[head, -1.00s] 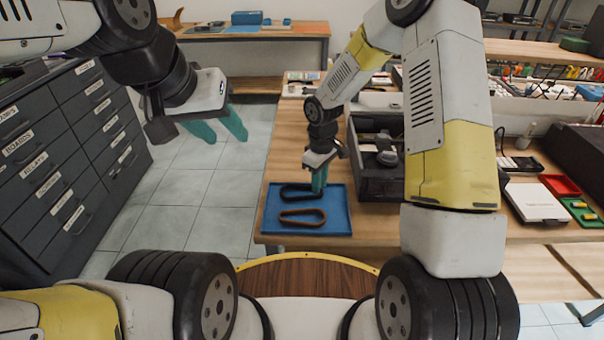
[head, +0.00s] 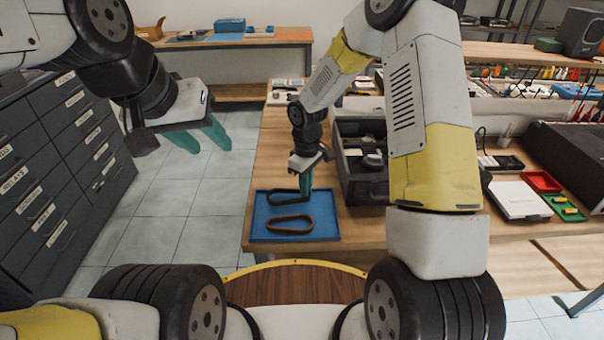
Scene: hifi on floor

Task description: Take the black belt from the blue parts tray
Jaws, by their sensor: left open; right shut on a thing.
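The blue parts tray (head: 328,228) lies on the wooden bench near its left front corner. The black belt (head: 281,203) is a dark loop at the tray's back half. A brown belt (head: 290,224) lies flat in front of it. My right gripper (head: 305,192) points down over the tray's back right part, its teal fingers shut on the black belt at the loop's right end. I cannot tell whether the belt is clear of the tray floor. My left gripper (head: 211,148) is open and empty, in the air left of the bench.
A dark open box (head: 365,190) stands just right of the tray. Further right are a white case (head: 518,200), a red tray (head: 541,181) and a green tray (head: 566,209). Dark labelled drawers (head: 60,165) stand at the left, with free floor between them and the bench.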

